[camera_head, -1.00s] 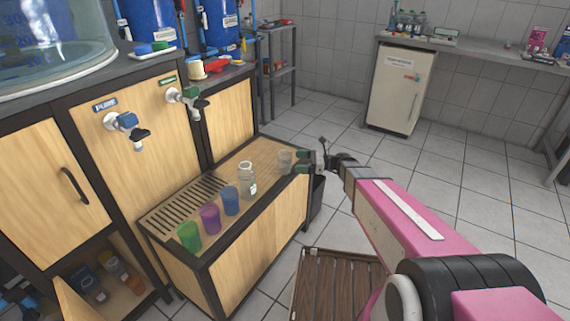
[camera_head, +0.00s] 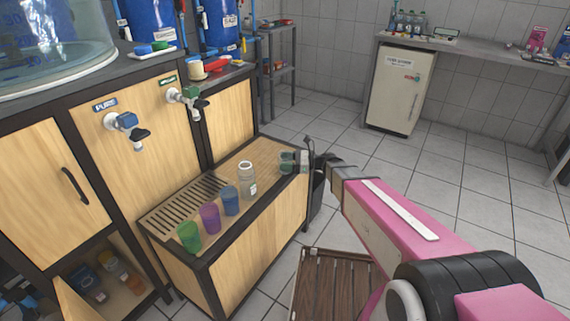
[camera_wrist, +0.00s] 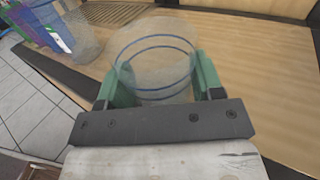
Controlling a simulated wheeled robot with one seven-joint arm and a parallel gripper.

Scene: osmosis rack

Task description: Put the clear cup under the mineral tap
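The clear cup (camera_wrist: 155,55) stands on the wooden counter. It sits between the green fingers of my gripper (camera_wrist: 157,85) in the wrist view, one finger on each side. My gripper (camera_head: 288,162) reaches in from the right at the counter's far right end. It looks open around the cup, and I cannot tell whether the fingers touch it. In the head view the fingers partly hide the cup. The tap with green parts (camera_head: 188,97) is on the cabinet front under a small green label; its text is too small to read.
A blue tap (camera_head: 127,128) labelled PURE is left of the green one. A slatted drain grate (camera_head: 182,205) lies below the taps.

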